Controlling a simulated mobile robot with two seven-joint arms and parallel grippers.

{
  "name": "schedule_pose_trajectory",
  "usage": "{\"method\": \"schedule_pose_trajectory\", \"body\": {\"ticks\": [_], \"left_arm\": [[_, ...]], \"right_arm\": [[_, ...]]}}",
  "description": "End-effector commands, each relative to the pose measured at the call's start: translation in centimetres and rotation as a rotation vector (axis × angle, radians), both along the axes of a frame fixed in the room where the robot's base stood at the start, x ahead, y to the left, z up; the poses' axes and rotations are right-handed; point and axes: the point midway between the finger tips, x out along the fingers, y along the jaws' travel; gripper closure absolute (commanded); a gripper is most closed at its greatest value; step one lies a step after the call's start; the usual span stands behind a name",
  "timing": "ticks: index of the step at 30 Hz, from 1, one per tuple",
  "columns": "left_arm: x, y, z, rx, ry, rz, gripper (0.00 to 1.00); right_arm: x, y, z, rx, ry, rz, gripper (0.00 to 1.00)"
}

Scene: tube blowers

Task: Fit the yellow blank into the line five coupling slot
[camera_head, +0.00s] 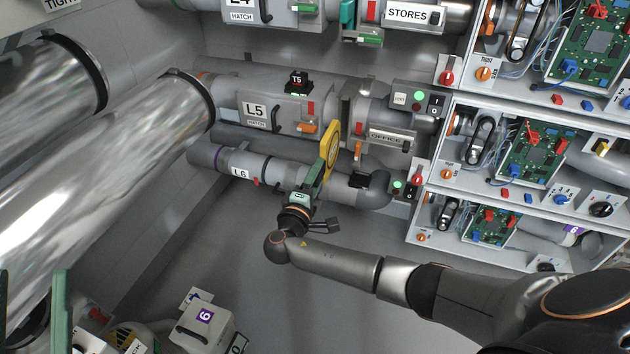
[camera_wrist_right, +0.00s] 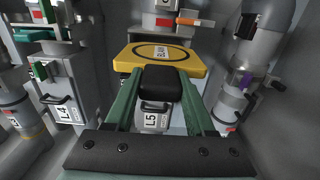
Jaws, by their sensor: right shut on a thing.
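The yellow blank (camera_head: 331,143), a flat plate with a dark ring, is seen nearly edge-on in the head view. My right gripper (camera_head: 319,178) is shut on its lower end and holds it upright. In the right wrist view, the blank (camera_wrist_right: 190,66) lies across the far ends of the green fingers (camera_wrist_right: 160,85). The line five coupling slot (camera_head: 346,112) is the dark gap between the L5 pipe (camera_head: 230,100) and the OFFICE section. The blank appears in front of and left of it; its depth is unclear. My left gripper (camera_head: 32,300) shows two green fingers apart at lower left.
The L6 pipe (camera_head: 225,160) runs below line five, near my right wrist. A black T5 block (camera_head: 298,83) sits on line five. Shelves with circuit boards (camera_head: 535,150) stand at right. Large silver pipes (camera_head: 110,160) fill the left.

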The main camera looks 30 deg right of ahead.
Motion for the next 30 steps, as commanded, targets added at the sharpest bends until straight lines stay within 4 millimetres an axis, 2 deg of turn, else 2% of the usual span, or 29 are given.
{"method": "schedule_pose_trajectory", "body": {"ticks": [11,30], "left_arm": [[-2.6,-0.3,2.2,-0.001,-0.152,-0.034,0.50],[-2.1,-0.5,-1.8,-0.031,-0.107,-0.067,0.50]], "right_arm": [[1.6,-1.8,-0.1,-0.002,-0.003,-0.001,1.00],[5.7,-6.7,-0.2,-0.002,-0.003,-0.002,1.00]]}}
